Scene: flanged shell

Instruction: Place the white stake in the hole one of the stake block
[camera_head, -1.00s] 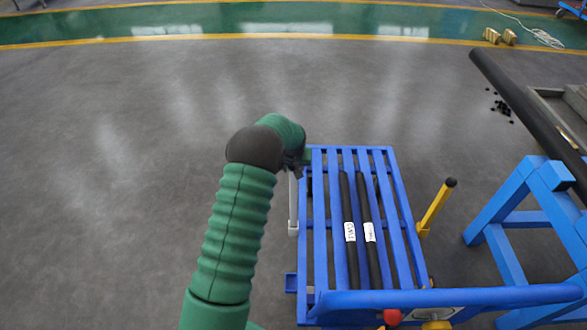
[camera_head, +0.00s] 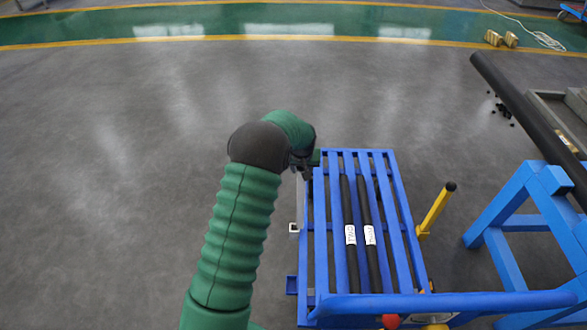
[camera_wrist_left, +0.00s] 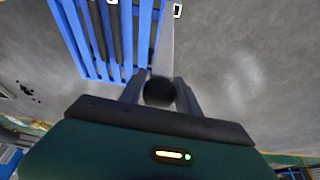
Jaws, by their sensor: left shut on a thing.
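My left gripper (camera_head: 304,166) is at the upper left corner of the blue slatted cart. Its fingers, in the left wrist view (camera_wrist_left: 160,97), are shut around the dark rounded end of a stake. The stake's pale shaft (camera_wrist_left: 166,48) runs away from the fingers, beside the cart. My right gripper is out of view.
The blue cart (camera_head: 320,230) carries two black labelled bars (camera_head: 370,240). A yellow stake (camera_head: 437,208) with a black top stands on its right. A blue trestle (camera_head: 500,240) stands farther right. The floor left of the cart is clear.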

